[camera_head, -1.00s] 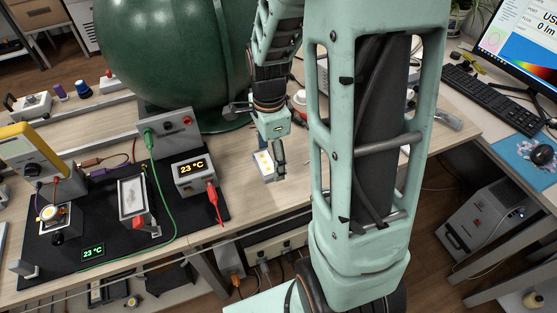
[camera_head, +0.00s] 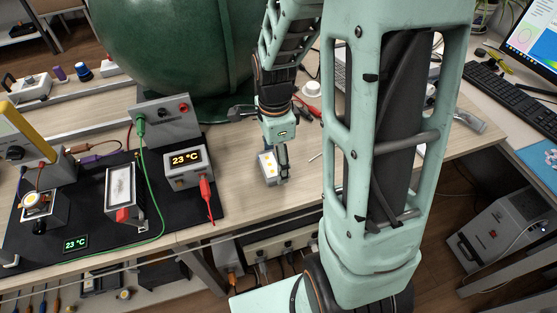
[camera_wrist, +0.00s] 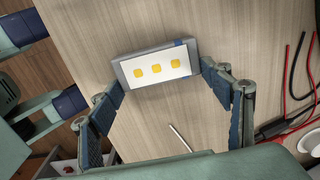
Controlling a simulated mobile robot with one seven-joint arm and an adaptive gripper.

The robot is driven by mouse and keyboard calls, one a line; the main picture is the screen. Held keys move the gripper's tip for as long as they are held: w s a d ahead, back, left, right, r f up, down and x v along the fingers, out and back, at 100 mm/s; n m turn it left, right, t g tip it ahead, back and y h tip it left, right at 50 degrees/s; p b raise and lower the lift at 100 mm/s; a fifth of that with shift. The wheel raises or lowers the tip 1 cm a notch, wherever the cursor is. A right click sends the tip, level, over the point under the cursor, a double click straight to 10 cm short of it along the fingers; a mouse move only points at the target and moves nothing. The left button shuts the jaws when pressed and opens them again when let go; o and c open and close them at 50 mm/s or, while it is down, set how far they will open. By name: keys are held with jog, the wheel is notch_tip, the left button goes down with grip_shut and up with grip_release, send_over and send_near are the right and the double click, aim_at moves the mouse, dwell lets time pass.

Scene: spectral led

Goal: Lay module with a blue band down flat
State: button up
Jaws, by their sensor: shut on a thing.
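The module is a small grey block with a white face, several yellow squares on it and a blue band at one end. In the wrist view the module (camera_wrist: 155,68) lies between my two fingertips, with its blue-banded end at the right finger. My gripper (camera_wrist: 162,78) is shut on it, one finger at each short end. In the head view the module (camera_head: 267,167) hangs from my gripper (camera_head: 275,162) over the front part of the wooden table (camera_head: 320,185). I cannot tell whether its underside touches the table.
A black mat (camera_head: 150,215) with instruments, a 23 °C display box (camera_head: 187,165) and cables lies left of the module. A green sphere (camera_head: 170,50) stands behind. A thin rod (camera_wrist: 180,138) and red and black leads (camera_wrist: 290,110) lie nearby. Bare wood surrounds the module.

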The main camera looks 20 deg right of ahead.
aim_at(275, 163)
jog(key=shift+f, duration=0.15)
jog(key=o, duration=1.3)
notch_tip(275, 163, up, 12)
jog(key=shift+r+p, duration=0.2)
jog(key=shift+p, duration=1.05)
